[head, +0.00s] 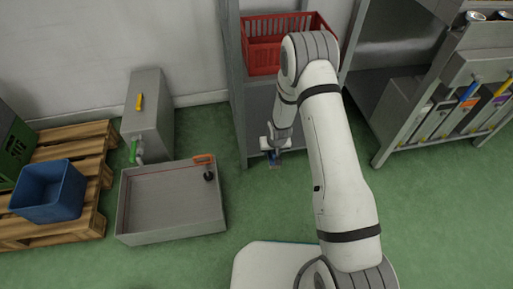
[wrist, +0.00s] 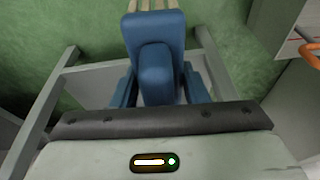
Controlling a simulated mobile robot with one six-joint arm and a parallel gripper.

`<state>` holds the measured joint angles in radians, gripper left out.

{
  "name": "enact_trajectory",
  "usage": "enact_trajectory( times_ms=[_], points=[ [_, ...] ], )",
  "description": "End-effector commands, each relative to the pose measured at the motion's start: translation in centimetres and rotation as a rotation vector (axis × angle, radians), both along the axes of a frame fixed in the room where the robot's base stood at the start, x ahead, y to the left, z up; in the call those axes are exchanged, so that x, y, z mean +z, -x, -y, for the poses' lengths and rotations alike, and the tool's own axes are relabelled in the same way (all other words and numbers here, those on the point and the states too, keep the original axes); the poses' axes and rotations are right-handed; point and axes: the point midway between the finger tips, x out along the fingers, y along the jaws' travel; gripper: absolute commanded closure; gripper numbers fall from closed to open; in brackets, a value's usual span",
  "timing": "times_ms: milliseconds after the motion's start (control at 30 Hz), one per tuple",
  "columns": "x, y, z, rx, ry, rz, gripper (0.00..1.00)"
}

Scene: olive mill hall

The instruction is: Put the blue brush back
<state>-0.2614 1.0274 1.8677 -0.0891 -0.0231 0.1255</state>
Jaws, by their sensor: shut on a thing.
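My gripper (head: 274,151) is shut on a blue brush (head: 275,161), low in front of the grey shelf frame with the red crate. In the wrist view the blue brush (wrist: 155,75) sits in front of the gripper's palm, with pale bristles at the top edge of the picture. The exact grip contact is hard to make out. A rack of narrow grey bins (head: 440,115) stands at the far right, with coloured marks and a blue-handled thing (head: 468,92) and a yellow one at it.
A red crate (head: 263,58) stands on the shelf. A grey tray (head: 124,210) holds an orange-handled tool (head: 203,160). A grey box (head: 147,115) stands behind it. A blue bin (head: 48,190) rests on a wooden pallet (head: 85,133). Green floor is clear at right.

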Motion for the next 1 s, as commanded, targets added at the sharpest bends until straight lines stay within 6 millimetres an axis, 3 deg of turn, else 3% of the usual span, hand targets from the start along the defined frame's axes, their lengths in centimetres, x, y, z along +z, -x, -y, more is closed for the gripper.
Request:
enact_trajectory(
  times_ms=[33,300,500,1000],
  points=[
    [-3.0,-0.4,-0.8,0.011,0.001,0.001,1.0],
    [-7.5,-1.6,-3.2,0.043,0.009,0.006,1.0],
    [-8.2,-1.9,-3.8,0.051,0.01,0.005,1.0],
    [-7.4,-2.6,-4.1,0.053,0.011,0.003,1.0]
  ],
)
